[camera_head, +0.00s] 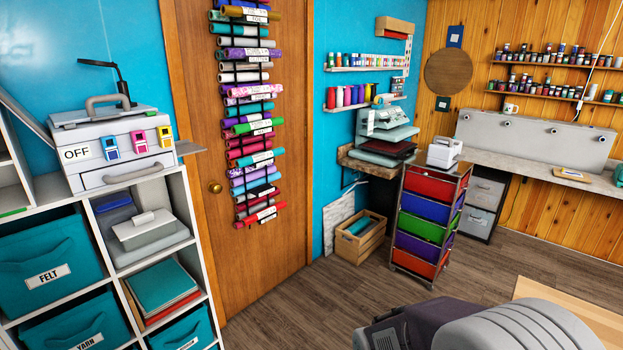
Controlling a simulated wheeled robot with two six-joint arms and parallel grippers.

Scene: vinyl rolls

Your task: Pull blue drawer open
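Further down are a purple drawer and another red one. Neither of my grippers shows in this view. A grey rounded part at the bottom right looks like part of my own body.
Wooden floor is clear in front of the cart. A wooden crate (360,243) stands left of it, and a grey drawer unit (484,202) behind right. A white machine (444,152) sits on the cart. White shelving (190,196) with bins is at left, beside a wooden door (190,110) with vinyl rolls.

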